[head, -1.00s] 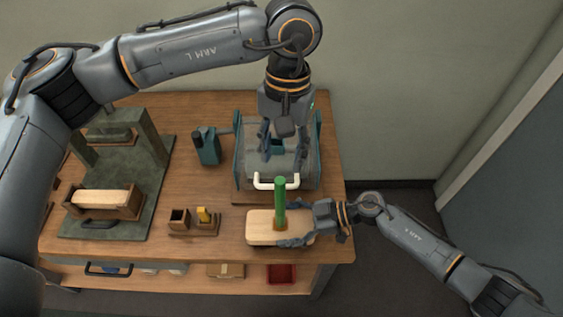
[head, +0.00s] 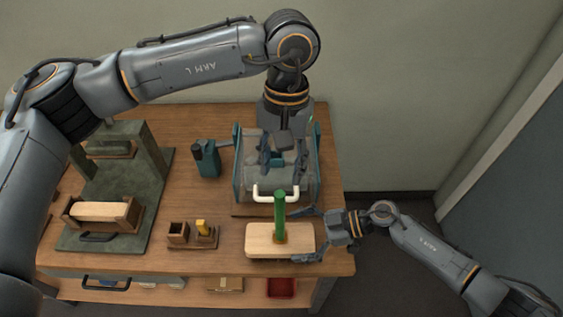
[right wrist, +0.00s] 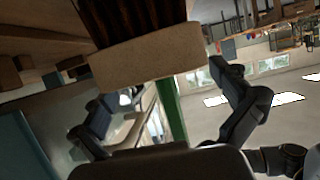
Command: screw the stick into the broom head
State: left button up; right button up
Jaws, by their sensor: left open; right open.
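The broom head, a pale wooden block (head: 262,240), lies at the table's front right. The green stick (head: 280,212) stands upright in it, with an orange-brown collar at its base. My right gripper (head: 308,236) is open at the block's right end, its fingers spread to the back and front of it. In the right wrist view, the block (right wrist: 150,55) shows with dark bristles (right wrist: 125,14), and the green stick (right wrist: 172,112) appears between the open fingers, apart from both. My left gripper (head: 281,166) is open and empty above the clear-topped box, behind the stick.
The clear-topped box (head: 240,190) with a white handle (head: 276,194) stands just behind the stick. A teal device (head: 207,160), small wooden holders (head: 193,240) and a green press (head: 150,195) are to the left. A shelf with a red bin (head: 282,288) runs below.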

jog(key=v, duration=0.9)
